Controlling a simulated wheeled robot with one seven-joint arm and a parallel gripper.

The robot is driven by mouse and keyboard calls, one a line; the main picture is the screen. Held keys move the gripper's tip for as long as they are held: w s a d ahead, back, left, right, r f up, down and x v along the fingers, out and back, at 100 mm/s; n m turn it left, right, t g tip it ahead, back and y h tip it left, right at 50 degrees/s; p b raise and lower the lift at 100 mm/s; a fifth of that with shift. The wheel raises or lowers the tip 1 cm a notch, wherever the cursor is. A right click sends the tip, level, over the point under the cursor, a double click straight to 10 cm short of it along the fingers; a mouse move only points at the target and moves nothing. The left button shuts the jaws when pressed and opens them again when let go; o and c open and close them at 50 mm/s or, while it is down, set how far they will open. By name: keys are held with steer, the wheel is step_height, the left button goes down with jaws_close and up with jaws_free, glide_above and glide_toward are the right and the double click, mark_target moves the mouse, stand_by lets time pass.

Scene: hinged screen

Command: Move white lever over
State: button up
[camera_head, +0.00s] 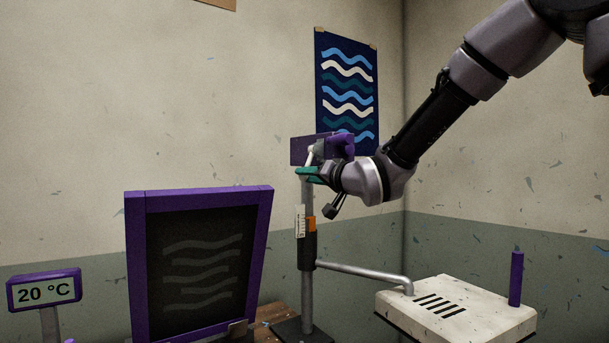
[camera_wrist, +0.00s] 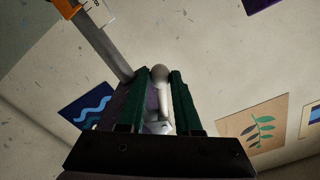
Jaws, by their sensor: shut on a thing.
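The white lever (camera_head: 312,155) is a short pale bar at the top of a grey metal post (camera_head: 307,190), in front of a purple block (camera_head: 300,150). My gripper (camera_head: 311,174) has green fingers and reaches the post's top from the right. In the wrist view, the lever's rounded pale end (camera_wrist: 160,74) shows between the two green fingers of my gripper (camera_wrist: 156,88). The gripper is shut on the lever. The lever's lower part is partly hidden by the fingers.
A purple-framed dark screen (camera_head: 258,250) stands to the left of the post. A temperature display (camera_head: 45,291) is at the far left. A pipe (camera_head: 360,273) runs right from the post to a white slotted box (camera_head: 450,312) with a purple peg (camera_head: 516,279).

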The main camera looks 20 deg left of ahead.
steer(key=shift+w+d+f, duration=0.25)
steer(key=shift+w+d, duration=0.05)
steer(key=shift+w, duration=0.1)
steer(key=shift+w+d+f, duration=0.15)
steer(key=shift+w+d, duration=0.55)
steer(key=shift+w, duration=0.05)
steer(key=o, duration=1.1)
